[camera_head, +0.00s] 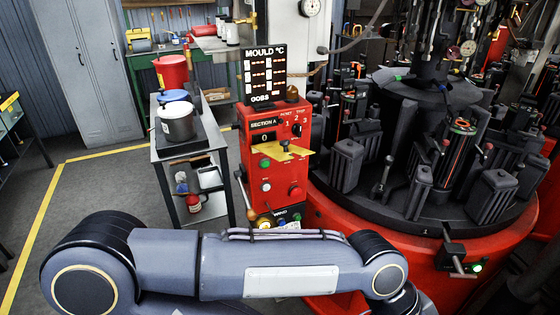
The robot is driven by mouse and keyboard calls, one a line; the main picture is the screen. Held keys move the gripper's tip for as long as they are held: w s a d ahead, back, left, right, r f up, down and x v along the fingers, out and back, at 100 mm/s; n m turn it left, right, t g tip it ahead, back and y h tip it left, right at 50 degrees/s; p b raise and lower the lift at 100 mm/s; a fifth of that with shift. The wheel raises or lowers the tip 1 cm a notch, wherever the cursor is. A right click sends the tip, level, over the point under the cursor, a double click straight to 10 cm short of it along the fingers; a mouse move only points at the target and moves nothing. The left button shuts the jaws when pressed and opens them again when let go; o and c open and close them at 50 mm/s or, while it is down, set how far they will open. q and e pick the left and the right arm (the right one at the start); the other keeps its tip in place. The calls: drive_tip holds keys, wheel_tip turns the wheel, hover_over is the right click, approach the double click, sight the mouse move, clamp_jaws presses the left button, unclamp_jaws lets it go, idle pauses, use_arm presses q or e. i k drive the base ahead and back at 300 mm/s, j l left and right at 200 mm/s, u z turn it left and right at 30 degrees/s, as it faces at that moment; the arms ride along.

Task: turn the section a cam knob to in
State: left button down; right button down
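The red control box (281,179) labelled SECTION A stands in the middle. A black knob (297,130) sits at its upper right beside the numbers 1, 2 and 3. A small dark display (264,137) reads 0. Lower on the face are a green button (265,163), a pale round control (266,187) and a red button (295,193). A yellow plate (288,152) with a dark lever juts from the front. I cannot read which control is the cam knob, or its setting. Neither gripper is in view; one of my arms crosses the bottom foreground.
The mould table (420,210) with several black moulds stands right of the box. A cart (159,169) with a grey pot (178,122) stands left. A MOULD °C sign (265,75) rises behind the box. Open floor (110,200) lies left.

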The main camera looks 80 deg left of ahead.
sight(238, 124)
drive_tip(key=u, duration=2.8)
